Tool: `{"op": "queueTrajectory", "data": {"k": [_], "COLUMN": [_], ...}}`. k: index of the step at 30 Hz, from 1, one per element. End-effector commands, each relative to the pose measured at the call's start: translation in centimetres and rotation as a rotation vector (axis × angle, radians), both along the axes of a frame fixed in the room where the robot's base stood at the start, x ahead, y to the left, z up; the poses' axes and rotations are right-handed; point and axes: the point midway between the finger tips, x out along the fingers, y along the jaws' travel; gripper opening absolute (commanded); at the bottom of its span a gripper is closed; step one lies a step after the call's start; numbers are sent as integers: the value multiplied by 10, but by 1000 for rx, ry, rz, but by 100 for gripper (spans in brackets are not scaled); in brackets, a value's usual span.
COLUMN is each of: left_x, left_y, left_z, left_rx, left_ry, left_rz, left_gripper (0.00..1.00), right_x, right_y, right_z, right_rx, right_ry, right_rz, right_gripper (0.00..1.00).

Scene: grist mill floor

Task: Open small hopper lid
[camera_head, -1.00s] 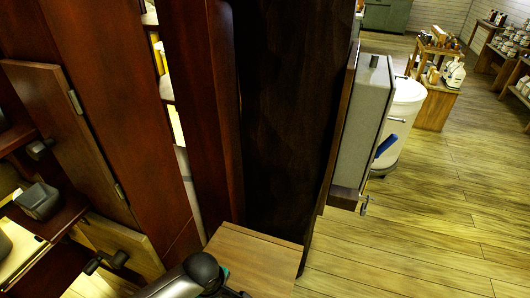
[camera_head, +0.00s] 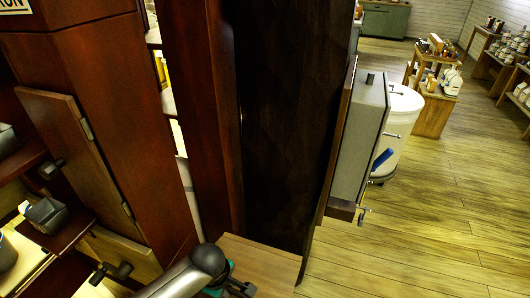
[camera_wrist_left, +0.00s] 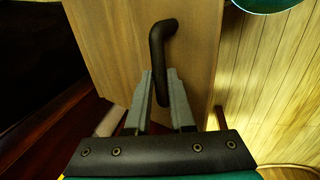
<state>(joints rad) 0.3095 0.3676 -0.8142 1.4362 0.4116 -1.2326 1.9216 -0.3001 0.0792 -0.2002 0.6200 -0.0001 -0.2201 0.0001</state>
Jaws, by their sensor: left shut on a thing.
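A light brown wooden panel, seemingly the small hopper lid (camera_head: 262,262), shows at the bottom middle of the head view. In the left wrist view the wooden panel (camera_wrist_left: 110,40) fills the middle, with a bent black handle (camera_wrist_left: 162,40) on it. My left gripper (camera_wrist_left: 162,96) has one finger on each side of the handle's lower part and is shut on it. In the head view my left gripper (camera_head: 236,288) is at the panel's left side, partly cut off by the frame's bottom edge. My right gripper is in neither view.
A tall dark wooden post (camera_head: 285,120) stands right behind the panel. A grey box (camera_head: 358,140) and a white bin (camera_head: 397,130) are to its right. A red-brown cabinet (camera_head: 110,110) and shelves are at the left.

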Motion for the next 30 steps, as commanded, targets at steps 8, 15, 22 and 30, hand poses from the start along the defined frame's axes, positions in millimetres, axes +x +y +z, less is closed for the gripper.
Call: {"op": "queueTrajectory", "data": {"k": [8, 15, 22, 30], "left_x": [11, 14, 27, 41], "left_y": [-4, -6, -11, -16], "left_z": [12, 16, 32, 47], "left_rx": [-9, -10, -11, -10], "left_ry": [-19, -19, -18, -16], "left_rz": [0, -1, -1, -1], "left_gripper": [0, 0, 0, 0], "right_x": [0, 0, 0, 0], "right_y": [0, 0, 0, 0], "right_z": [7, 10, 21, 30], "right_rx": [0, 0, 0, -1], "right_ry": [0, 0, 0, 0], "right_rz": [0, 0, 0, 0], "right_gripper": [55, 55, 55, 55]}}
